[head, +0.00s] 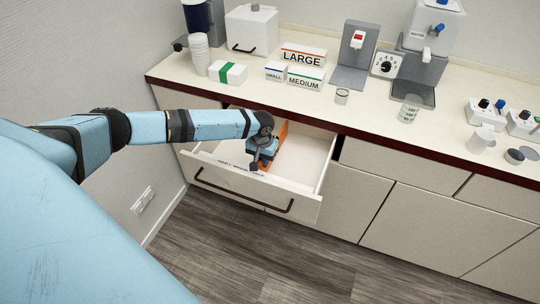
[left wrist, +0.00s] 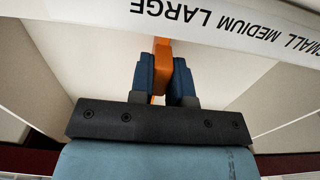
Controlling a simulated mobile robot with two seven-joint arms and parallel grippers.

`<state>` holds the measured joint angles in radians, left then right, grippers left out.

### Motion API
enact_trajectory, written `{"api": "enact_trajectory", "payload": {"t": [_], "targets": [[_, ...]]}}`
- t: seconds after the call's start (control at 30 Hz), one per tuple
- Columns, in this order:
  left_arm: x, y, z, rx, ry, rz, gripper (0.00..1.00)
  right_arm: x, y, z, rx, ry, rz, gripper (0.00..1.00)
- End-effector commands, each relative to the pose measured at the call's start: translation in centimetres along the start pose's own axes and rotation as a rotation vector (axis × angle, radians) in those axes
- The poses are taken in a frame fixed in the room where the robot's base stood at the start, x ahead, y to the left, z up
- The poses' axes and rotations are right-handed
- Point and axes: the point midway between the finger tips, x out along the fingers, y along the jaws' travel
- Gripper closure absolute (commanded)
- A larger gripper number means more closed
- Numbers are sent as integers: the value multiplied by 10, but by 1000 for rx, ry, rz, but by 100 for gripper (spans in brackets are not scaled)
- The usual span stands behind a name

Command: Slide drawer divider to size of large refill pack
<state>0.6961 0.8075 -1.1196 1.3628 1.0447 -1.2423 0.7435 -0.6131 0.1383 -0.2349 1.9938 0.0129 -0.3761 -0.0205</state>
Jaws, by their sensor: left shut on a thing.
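The drawer (head: 314,165) under the counter is pulled open. An orange divider (head: 282,134) stands inside it, running from front to back. My left gripper (head: 260,162) is down in the drawer behind its front panel, shut on the divider. In the left wrist view, the fingers (left wrist: 174,82) hold the orange divider (left wrist: 161,46) between them. The drawer's front edge (left wrist: 225,20) carries the words SMALL, MEDIUM and LARGE, upside down here; the divider's end is beside LARGE. The large refill pack (head: 303,57) lies on the counter. My right gripper is out of view.
The medium pack (head: 304,78), small pack (head: 275,70) and a green-banded white box (head: 227,73) sit on the counter (head: 320,105) above the drawer. Stacked cups (head: 200,54) and dispensers stand behind. The drawer's right part looks empty. A wall is close on the left.

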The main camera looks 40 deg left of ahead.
Motion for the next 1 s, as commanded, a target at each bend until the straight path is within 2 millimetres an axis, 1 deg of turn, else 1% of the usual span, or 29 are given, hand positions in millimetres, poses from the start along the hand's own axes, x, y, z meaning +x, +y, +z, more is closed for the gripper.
{"api": "enact_trajectory", "payload": {"t": [0.17,0.2,0.27,0.3,0.57,0.67,0.77,0.87,1.0], "targets": [[0,2,0,0,-1,2,100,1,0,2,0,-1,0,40],[0,2,0,0,-1,2,76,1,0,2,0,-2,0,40],[0,2,0,0,-1,2,62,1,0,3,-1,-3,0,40],[0,2,0,0,-1,2,57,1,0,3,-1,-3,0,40],[0,2,0,0,0,2,57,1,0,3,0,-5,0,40],[-6,2,0,0,0,3,57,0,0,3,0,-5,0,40],[-19,1,-1,-1,2,3,57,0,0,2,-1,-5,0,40],[-40,2,-1,0,2,4,57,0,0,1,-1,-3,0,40],[-73,2,0,1,2,4,57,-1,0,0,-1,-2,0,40]]}}
